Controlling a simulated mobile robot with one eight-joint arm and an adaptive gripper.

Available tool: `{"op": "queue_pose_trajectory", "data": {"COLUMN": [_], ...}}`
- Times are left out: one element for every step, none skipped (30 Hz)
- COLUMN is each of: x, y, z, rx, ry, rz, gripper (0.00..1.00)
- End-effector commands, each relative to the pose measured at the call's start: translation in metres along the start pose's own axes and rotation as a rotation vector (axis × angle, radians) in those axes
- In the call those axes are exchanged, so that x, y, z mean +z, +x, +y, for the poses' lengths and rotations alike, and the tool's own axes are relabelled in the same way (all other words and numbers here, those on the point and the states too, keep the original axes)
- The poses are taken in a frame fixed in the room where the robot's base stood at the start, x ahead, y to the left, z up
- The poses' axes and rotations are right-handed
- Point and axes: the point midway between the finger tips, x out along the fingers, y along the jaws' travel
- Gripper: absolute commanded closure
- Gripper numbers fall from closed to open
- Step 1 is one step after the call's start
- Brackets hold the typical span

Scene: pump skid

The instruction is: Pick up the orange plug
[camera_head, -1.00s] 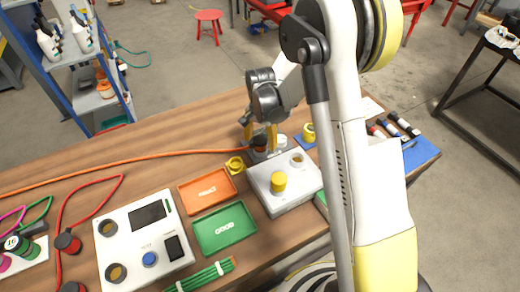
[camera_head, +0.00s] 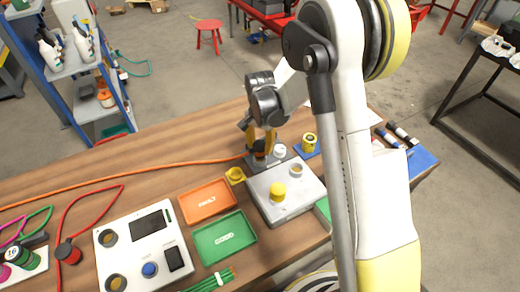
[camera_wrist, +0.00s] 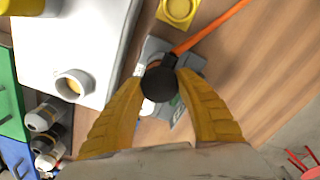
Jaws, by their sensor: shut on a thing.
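The orange plug is the dark end of the orange cable (camera_head: 130,170). In the wrist view its round black top (camera_wrist: 159,84) sits between the two yellow fingers of my gripper (camera_wrist: 158,88). In the head view my gripper (camera_head: 261,146) points down on the plug (camera_head: 259,149), and the fingers partly hide it. The gripper is shut on the plug. The plug is at a grey holder (camera_wrist: 186,63) behind the white box; I cannot tell whether it is seated in it or just clear.
A white box (camera_head: 305,193) with a yellow knob (camera_head: 278,190) stands in front of the gripper. A yellow ring block (camera_head: 235,176), an orange tray (camera_head: 206,202) and a green tray (camera_head: 222,239) lie to the left. A blue stand with a yellow part (camera_head: 309,143) is close on the right.

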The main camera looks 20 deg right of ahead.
Motion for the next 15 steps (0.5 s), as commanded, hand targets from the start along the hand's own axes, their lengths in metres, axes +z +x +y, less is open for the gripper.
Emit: {"op": "queue_pose_trajectory", "data": {"x": [0.000,0.000,-0.002,-0.003,-0.004,-0.006,-0.007,-0.008,-0.010,-0.011,-0.012,-0.013,-0.014,-0.015,-0.016], "y": [-0.014,-0.021,-0.024,-0.027,-0.031,-0.036,-0.041,-0.044,-0.050,-0.053,-0.057,-0.061,-0.064,-0.067,-0.070], "z": [0.000,0.000,0.010,0.017,0.024,0.032,0.039,0.046,0.054,0.060,0.066,0.074,0.079,0.084,0.090], "rx": [0.000,0.000,0.000,0.000,0.000,0.000,0.000,0.000,0.000,0.000,0.000,0.000,0.000,0.000,0.000], "ry": [0.000,0.000,0.003,0.004,0.005,0.004,0.004,0.005,0.004,0.005,0.004,0.003,0.004,0.004,0.003], "rz": [0.000,0.000,0.000,0.000,0.000,0.000,0.000,0.000,0.000,0.000,0.000,0.000,0.000,0.000,0.000], "gripper": [0.96,0.96,0.96,0.96,0.96,0.96,0.96,0.96,0.96,0.96,0.96,0.96,0.96,0.96,0.96]}}
